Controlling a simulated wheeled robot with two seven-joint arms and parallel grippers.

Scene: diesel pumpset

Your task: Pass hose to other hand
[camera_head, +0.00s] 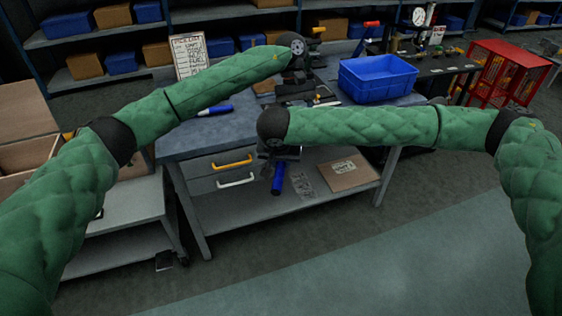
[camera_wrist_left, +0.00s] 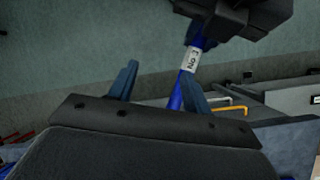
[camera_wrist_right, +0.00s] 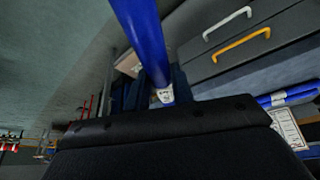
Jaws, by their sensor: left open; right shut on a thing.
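A blue hose (camera_head: 278,179) hangs below my right gripper (camera_head: 274,155), in front of the workbench drawers. In the right wrist view the hose (camera_wrist_right: 142,32) passes between the shut right fingers (camera_wrist_right: 158,80), with part of a white label at the grip. In the left wrist view the hose (camera_wrist_left: 191,62) runs down from the dark right gripper (camera_wrist_left: 238,14), its white label reading "No 3". My left gripper (camera_wrist_left: 160,74) is open there. The hose's lower end lies close to its right-hand finger; I cannot tell whether they touch. In the head view the left fingers are mostly hidden.
The grey workbench (camera_head: 190,140) carries a blue bin (camera_head: 376,80), a blue-and-white tube (camera_head: 214,110) and a sign (camera_head: 189,57). A cardboard piece (camera_head: 349,174) lies on its lower shelf. A red cage (camera_head: 503,74) stands at right. The floor in front is clear.

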